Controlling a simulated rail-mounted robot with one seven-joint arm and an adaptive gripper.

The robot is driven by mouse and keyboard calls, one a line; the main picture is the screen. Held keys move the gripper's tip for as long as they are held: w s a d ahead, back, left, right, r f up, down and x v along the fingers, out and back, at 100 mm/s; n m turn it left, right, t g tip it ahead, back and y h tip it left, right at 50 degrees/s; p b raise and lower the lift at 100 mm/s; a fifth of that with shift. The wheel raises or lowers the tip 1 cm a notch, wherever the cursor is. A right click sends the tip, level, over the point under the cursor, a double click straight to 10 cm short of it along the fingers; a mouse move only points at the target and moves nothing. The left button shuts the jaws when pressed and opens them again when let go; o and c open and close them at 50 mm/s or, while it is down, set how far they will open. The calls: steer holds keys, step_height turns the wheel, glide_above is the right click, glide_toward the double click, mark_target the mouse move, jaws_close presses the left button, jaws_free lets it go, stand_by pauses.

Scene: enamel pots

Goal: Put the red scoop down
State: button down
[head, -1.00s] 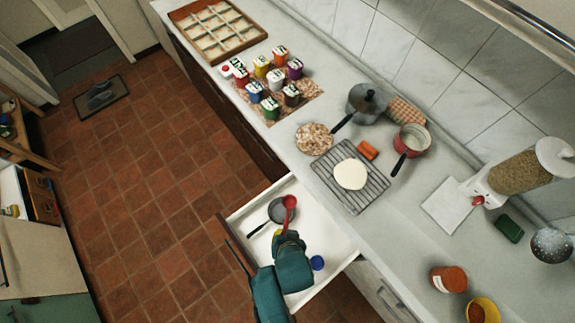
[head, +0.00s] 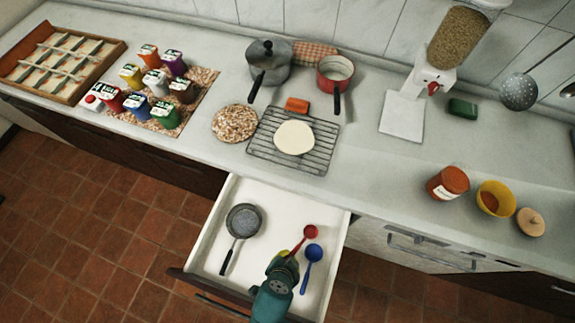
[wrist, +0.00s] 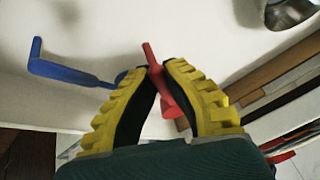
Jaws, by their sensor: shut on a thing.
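The red scoop (head: 310,232) is in my gripper (head: 288,256), inside the open white drawer (head: 285,205). Its bowl points up and right in the head view. In the wrist view, my gripper (wrist: 159,68) has its yellow ribbed fingers shut on the red handle (wrist: 168,92). The blue scoop (head: 313,253) lies in the drawer just right of the red one. It also shows in the wrist view (wrist: 65,73), left of my fingers. I cannot tell whether the red scoop touches the drawer floor.
A grey pan (head: 243,219) lies at the drawer's left. The drawer floor between pan and scoops is clear. The counter (head: 370,180) above holds a cooling rack (head: 262,150), a red pot (head: 335,72), jars and a grain dispenser (head: 458,40).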

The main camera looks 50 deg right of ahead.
step_height(320, 180, down, 4)
steer(key=shift+r+b, duration=0.2)
steer(key=shift+b, duration=0.2)
steer(key=c, duration=1.2)
jaws_free()
steer(key=shift+c, duration=0.2)
steer(key=shift+r, duration=0.1)
steer(key=p+v, duration=0.3)
steer(key=v, duration=0.9)
